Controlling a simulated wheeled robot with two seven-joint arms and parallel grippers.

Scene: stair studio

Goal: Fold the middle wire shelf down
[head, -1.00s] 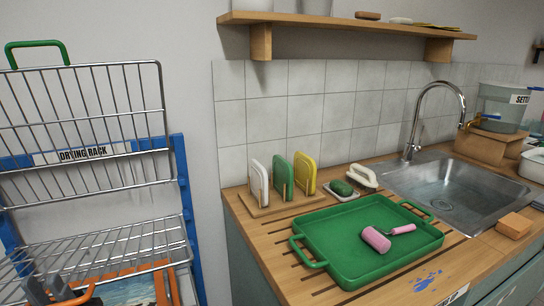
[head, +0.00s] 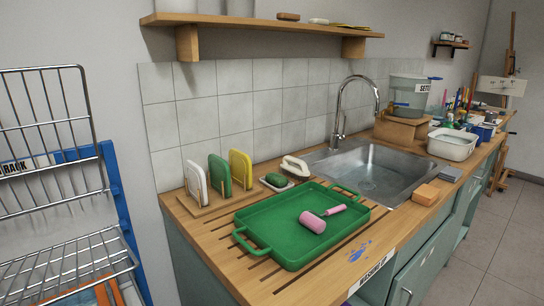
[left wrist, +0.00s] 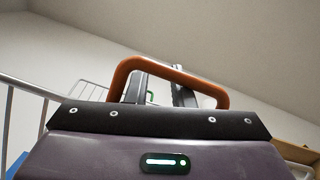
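The drying rack has a blue frame (head: 119,200) at the left edge of the head view. One wire shelf (head: 48,108) stands upright against the wall. Another wire shelf (head: 75,262) lies about level below it. I cannot tell which is the middle one. In the left wrist view, an orange handle (left wrist: 168,70) arches across my left gripper (left wrist: 162,90). Its dark fingers appear apart, with the handle in front of them; contact is unclear. Wire bars (left wrist: 60,88) show behind at the left. My right gripper is in neither current view.
A wooden counter (head: 205,235) right of the rack carries a green tray (head: 275,225) with a pink roller (head: 313,222), upright boards (head: 219,173) and a sink (head: 368,172). A wooden wall shelf (head: 260,27) hangs above. Floor (head: 510,235) is clear at the right.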

